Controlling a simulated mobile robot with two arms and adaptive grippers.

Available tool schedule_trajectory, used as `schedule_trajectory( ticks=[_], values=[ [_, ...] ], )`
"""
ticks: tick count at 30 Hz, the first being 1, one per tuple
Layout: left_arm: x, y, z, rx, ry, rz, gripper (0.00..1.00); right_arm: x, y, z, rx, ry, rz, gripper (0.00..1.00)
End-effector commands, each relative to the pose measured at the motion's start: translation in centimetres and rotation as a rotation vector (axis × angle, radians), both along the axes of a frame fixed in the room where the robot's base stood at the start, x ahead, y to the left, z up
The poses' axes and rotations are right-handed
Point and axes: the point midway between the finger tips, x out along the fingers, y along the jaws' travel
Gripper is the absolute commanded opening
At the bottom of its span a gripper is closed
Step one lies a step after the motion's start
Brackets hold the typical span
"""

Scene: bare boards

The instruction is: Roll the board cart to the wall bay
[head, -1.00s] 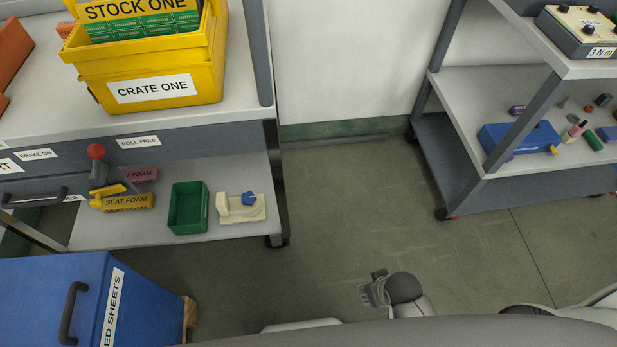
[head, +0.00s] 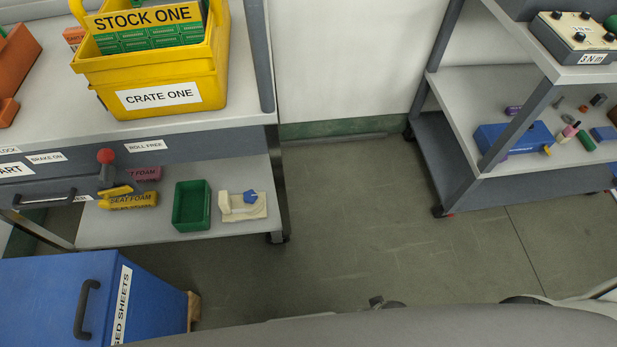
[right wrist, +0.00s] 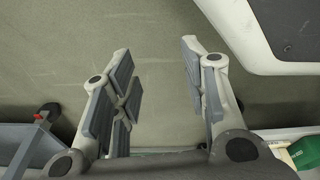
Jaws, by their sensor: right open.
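The board cart (head: 245,122) stands at the left, with a grey upper deck and a lower shelf. Its front panel has labels reading "BRAKE ON" (head: 46,158) and "ROLL FREE" (head: 146,146), and a partly hidden one ending in "ART". A brake lever with a red knob (head: 106,156) stands up between those two labels; I cannot tell its setting. A dark bar handle (head: 45,200) is on the panel's left. My right gripper (right wrist: 157,62) is open and empty over the floor; only a bit of it shows in the head view (head: 376,302). My left gripper is out of view.
A yellow crate (head: 160,97) sits on the cart, a green bin (head: 192,206) on its lower shelf. A blue box with a handle (head: 50,285) stands in front at lower left. Another shelf cart (head: 465,85) is at right. Floor between (head: 350,210) is clear.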

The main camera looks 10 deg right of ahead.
Motion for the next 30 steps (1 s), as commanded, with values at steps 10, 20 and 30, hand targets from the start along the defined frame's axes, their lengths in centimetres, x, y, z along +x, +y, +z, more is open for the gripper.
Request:
schedule_trajectory(
  ticks=[10,20,30],
  values=[
    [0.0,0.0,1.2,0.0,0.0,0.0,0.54,-4.4,-1.0,-2.6,-0.012,0.044,0.01,0.4],
    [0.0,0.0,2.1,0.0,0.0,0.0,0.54,-8.0,-1.2,-4.1,-0.01,0.068,0.016,0.4],
    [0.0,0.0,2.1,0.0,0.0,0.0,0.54,-8.2,-1.3,-4.4,-0.01,0.062,0.014,0.4]
  ],
)
